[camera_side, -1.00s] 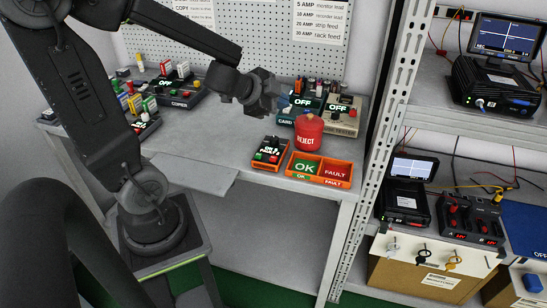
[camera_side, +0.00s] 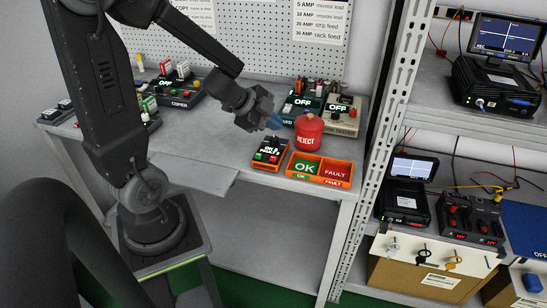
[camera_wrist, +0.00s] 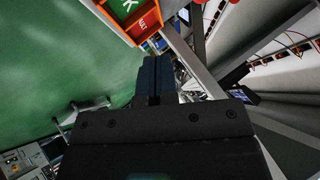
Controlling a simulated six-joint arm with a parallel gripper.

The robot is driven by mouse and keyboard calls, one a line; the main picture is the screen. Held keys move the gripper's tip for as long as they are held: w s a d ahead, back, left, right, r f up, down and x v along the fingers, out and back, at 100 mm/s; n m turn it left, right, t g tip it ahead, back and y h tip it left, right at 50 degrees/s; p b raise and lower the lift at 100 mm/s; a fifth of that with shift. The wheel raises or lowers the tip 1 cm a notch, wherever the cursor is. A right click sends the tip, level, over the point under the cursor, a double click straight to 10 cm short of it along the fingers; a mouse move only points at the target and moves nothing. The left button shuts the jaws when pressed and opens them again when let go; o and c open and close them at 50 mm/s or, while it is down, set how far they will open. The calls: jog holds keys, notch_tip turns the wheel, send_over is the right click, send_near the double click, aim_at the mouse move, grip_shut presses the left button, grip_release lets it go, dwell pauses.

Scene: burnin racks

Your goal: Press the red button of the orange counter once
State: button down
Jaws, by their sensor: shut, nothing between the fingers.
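The orange counter (camera_side: 258,165) is a small orange box with a dark top, standing near the front edge of the bench in the side view. Its top carries white lettering and small buttons; the red button (camera_side: 273,159) appears to sit beside a green one. My gripper (camera_side: 275,124) is above and behind the counter, apart from it, with its blue fingers shut and empty, angled down to the right. The shut fingers also show in the wrist view (camera_wrist: 153,75). I cannot make out the counter in the wrist view.
An orange tray (camera_side: 293,175) with OK and FAULT sections stands right of the counter, and also shows in the wrist view (camera_wrist: 110,15). A red REJECT container (camera_side: 309,135) stands behind it, close to my gripper. Boxes marked OFF stand further back. A metal rack upright (camera_side: 385,130) rises at the right.

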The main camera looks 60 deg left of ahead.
aim_at(273, 159)
jog(key=shift+f, duration=3.8)
jog(key=shift+f, duration=0.4)
jog(key=shift+f, duration=0.45)
jog(key=shift+r, duration=0.9)
jog(key=shift+r, duration=2.5)
